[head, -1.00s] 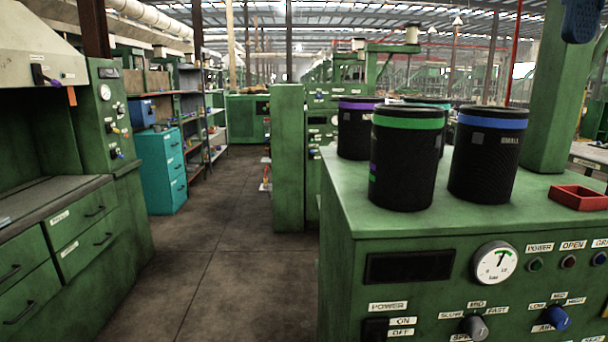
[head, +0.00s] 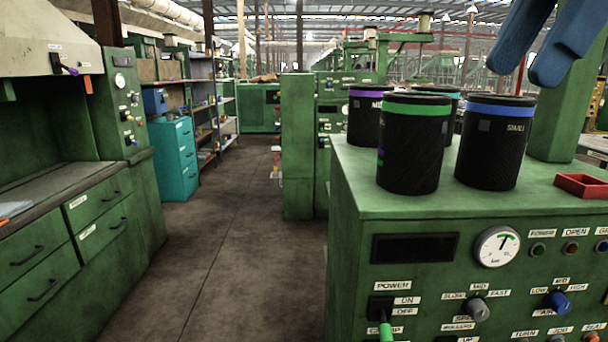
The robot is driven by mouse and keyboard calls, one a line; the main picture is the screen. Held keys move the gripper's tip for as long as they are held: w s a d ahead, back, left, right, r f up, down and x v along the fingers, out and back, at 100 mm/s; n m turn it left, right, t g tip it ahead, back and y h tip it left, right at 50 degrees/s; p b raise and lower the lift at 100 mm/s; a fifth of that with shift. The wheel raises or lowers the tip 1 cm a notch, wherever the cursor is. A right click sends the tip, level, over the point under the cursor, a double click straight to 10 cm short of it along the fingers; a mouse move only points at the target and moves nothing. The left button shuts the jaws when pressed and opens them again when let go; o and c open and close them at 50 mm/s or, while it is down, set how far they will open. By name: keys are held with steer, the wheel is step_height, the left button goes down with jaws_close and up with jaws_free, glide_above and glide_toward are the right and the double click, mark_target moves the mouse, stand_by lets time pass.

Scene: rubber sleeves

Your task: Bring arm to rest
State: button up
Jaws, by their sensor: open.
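My gripper (head: 530,62) shows at the top right of the head view as two blue fingers pointing down and to the left. The fingers are apart, with nothing between them. It hangs above and in front of the green machine's upright post, higher than the black sleeves. The rest of my arm is out of view.
Black sleeves with green (head: 413,145), blue (head: 495,145) and purple (head: 366,118) bands stand on the green machine (head: 345,175); another is mostly hidden behind. A red tray (head: 582,186) lies at right. Drawers (head: 95,215) stand left. The aisle floor (head: 235,230) is clear.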

steer(key=w+a+f+m+t+y, duration=0.6)
steer(key=w+a+f+y, duration=0.3)
steer(key=a+f+y, duration=0.15)
steer(key=s+d+f+m+t+h, duration=0.1)
steer(key=s+f+m+t+h, duration=0.15)
steer(key=f+m+t, duration=0.4)
steer(key=s+d+f+m+t+h, duration=0.1)
steer(key=d+f+m+t+h, duration=0.15)
steer(key=f+m, duration=0.6)
steer(key=s+d+f+m+h, duration=0.35)
steer(key=s+f+h, duration=0.45)
steer(key=s+f, duration=0.85)
steer(key=s+d+n+g+h, duration=0.1)
steer(key=s+d+n, duration=0.1)
steer(key=s, duration=0.8)
steer(key=s+d+n, duration=0.3)
steer(key=s, duration=0.7)
steer(key=shift+s+d+r+g+h, duration=0.2)
steer(key=shift+s+d+g+h, duration=0.1)
steer(key=shift+d+g+h, duration=0.1)
